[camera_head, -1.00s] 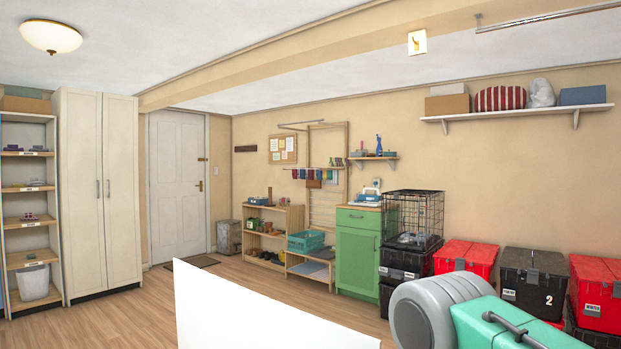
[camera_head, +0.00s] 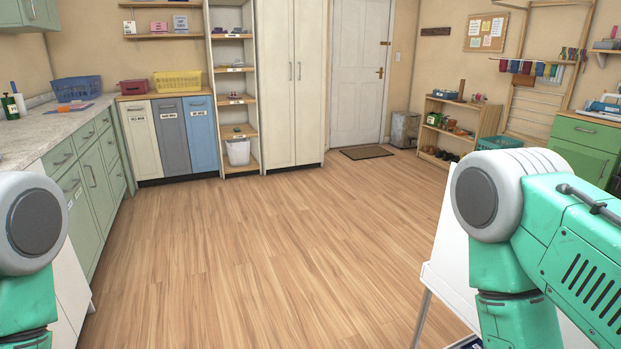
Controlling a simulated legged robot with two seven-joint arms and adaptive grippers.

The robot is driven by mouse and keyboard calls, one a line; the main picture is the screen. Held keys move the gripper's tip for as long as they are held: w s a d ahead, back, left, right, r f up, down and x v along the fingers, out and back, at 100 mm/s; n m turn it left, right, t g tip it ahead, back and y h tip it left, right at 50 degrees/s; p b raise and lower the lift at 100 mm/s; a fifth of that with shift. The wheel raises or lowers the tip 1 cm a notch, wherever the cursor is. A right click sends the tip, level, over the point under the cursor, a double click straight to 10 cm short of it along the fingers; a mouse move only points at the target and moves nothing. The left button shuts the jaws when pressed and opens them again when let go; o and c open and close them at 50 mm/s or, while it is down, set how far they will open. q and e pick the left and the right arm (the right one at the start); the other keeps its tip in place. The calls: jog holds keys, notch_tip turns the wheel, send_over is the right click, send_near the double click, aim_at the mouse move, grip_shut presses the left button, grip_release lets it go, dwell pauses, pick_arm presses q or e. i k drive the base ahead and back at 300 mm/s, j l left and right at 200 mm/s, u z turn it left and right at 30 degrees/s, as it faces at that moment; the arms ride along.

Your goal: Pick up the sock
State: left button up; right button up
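I cannot make out a single loose sock for certain in the head view. Small coloured cloth pieces (camera_head: 545,69) hang in a row from a rail on the wooden wall rack at the upper right; they are too small to tell if any is a sock. My two green and grey arms show at the lower left and lower right edges. Neither gripper is in view.
Open wood floor (camera_head: 235,250) lies ahead. Green cabinets with a counter (camera_head: 40,138) line the left. A white panel-like surface (camera_head: 447,245) stands by my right arm. A yellow basket (camera_head: 177,81) and a blue basket (camera_head: 77,89) stand at the back left.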

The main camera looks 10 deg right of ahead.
aim_at(527, 67)
jog(key=i+j+u, duration=0.1)
jog(key=i, duration=0.4)
jog(key=i+j+u, duration=0.1)
jog(key=i+j, duration=0.2)
jog(key=i, duration=0.25)
jog(key=i+j+u, duration=0.1)
jog(key=i, duration=0.4)
jog(key=i+l+z, duration=0.2)
jog(key=i+z, duration=0.6)
jog(key=i, duration=0.2)
jog(key=i+j+z, duration=0.15)
jog(key=i+z, duration=0.2)
jog(key=i, duration=0.15)
jog(key=i+j+z, duration=0.25)
jog(key=i+z, duration=0.15)
jog(key=i+l+z, duration=0.2)
jog(key=i+z, duration=0.25)
jog(key=i, duration=0.35)
jog(key=i+j+z, duration=0.1)
jog(key=i+z, duration=0.35)
jog(key=i, duration=0.3)
jog(key=i+j+u, duration=0.1)
jog(key=i+u, duration=0.15)
jog(key=i, duration=0.8)
jog(key=i+l+u, duration=0.2)
jog(key=i, duration=0.85)
jog(key=j, duration=0.1)
